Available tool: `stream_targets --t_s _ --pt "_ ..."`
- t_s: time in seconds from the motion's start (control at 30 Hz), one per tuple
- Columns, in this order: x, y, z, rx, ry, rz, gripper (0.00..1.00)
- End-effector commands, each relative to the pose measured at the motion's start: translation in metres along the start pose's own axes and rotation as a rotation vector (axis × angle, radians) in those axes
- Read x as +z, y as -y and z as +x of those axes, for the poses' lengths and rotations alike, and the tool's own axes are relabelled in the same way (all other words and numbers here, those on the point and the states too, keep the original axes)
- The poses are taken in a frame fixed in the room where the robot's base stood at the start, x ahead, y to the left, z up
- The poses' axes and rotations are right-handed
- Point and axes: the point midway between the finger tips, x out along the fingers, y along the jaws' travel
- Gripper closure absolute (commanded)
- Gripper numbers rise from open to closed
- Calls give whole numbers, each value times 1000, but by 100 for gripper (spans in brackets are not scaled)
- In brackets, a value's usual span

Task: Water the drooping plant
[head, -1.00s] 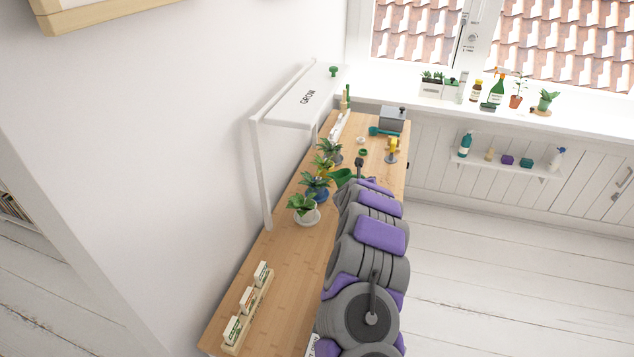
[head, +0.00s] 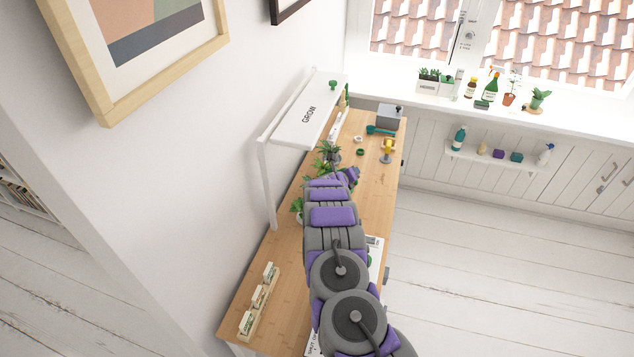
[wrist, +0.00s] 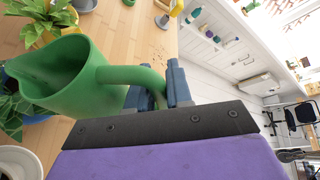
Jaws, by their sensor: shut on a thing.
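My gripper (wrist: 158,88) is shut on the handle of a green watering can (wrist: 75,85) in the wrist view. The can's wide opening faces left, towards the potted plants. A plant in a yellow pot (wrist: 47,38) is just beyond the can. Leaves by a blue pot (wrist: 38,118) show beside it, and a pale pot (wrist: 22,162) is at the lower left. In the head view my arm hides the can and most of the plant row. A plant (head: 328,150) shows past the arm, and some leaves (head: 297,205) show at its left. I cannot tell which plant droops.
A white GROW shelf frame (head: 298,128) stands over the plants on the wooden desk (head: 262,255). A yellow item on a stand (head: 388,148) and a grey box (head: 390,114) are at the far end. Seed packets in a rack (head: 258,300) are at the near end.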

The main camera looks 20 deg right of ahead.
Motion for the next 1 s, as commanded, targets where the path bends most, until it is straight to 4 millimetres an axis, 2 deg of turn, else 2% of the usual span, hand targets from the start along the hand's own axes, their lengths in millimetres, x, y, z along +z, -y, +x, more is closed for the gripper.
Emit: stream_targets --t_s 1.0 --pt "6 6 -6 -13 -6 -33 100"
